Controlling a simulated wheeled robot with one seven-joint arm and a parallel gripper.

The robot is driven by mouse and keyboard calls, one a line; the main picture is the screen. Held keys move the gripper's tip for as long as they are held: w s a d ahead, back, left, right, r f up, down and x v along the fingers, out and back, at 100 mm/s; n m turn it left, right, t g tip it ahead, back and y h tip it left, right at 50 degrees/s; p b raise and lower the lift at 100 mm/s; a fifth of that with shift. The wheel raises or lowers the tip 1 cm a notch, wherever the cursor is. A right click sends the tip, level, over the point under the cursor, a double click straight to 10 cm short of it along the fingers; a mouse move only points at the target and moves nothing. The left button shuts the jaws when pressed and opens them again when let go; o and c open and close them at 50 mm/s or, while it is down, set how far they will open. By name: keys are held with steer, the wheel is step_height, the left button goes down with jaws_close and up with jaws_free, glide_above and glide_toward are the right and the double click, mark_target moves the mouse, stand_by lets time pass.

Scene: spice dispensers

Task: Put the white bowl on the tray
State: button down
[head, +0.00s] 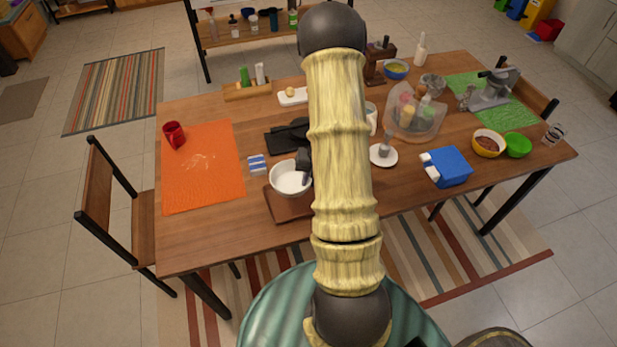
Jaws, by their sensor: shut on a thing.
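The white bowl (284,191) is left of my arm in the head view, upright, with its inside showing. My gripper (304,172) is dark and partly hidden by my arm. It is shut on the bowl's right rim. A brown wooden tray (287,209) lies on the table directly below and nearer than the bowl in the picture. The bowl overlaps the tray's far part. I cannot tell whether the bowl touches the tray or hangs just above it. My arm hides the tray's right side.
The wooden table (210,237) holds an orange mat (200,185) with a red mug (174,135) at left. A small blue-and-white box (257,164) is near the bowl. A black item (285,139) lies behind it. A blue container (447,168) is at right. The front left table is clear.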

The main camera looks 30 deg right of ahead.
steer(key=shift+s+d+b+x, duration=0.15)
steer(key=shift+d+b+x, duration=0.1)
steer(key=shift+b+x, duration=0.85)
steer(key=shift+s+d+b+x, duration=0.1)
steer(key=shift+d+b+x, duration=0.1)
steer(key=shift+b+x, duration=0.9)
steer(key=shift+s+d+b+x, duration=0.15)
steer(key=shift+d+b+x, duration=0.1)
steer(key=shift+b+x, duration=0.85)
steer(key=shift+f+b, duration=0.35)
steer(key=shift+f, duration=0.3)
steer(key=c, duration=1.4)
jaws_free()
steer(key=p+v, duration=0.2)
steer(key=v, duration=1.5)
steer(key=shift+r+p, duration=0.15)
steer(key=shift+p, duration=0.25)
steer(key=shift+w, duration=0.1)
